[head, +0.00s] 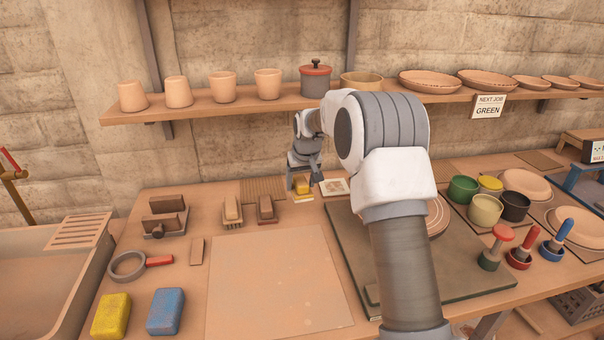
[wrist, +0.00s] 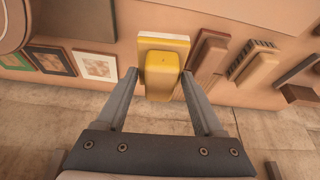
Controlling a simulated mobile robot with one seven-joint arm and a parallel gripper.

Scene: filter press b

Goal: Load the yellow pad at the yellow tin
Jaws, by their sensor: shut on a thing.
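My gripper (head: 303,180) is at the back of the bench, shut on the yellow pad (head: 301,189), a block with a yellow grip and a pale, yellow-edged base. In the wrist view the fingers (wrist: 160,80) stand on either side of the yellow pad (wrist: 163,68). Whether its base touches the bench I cannot tell. The yellow tin (head: 490,184) stands at the right among several round tins, behind the pale olive one, its lower part partly hidden. My gripper is well to the left of it.
Green (head: 462,190), olive (head: 485,209) and black (head: 515,206) tins crowd the yellow one. A framed print (head: 334,187) lies just right. A shelf (head: 230,108) with pots runs above. My arm hides part of the green board (head: 345,230).

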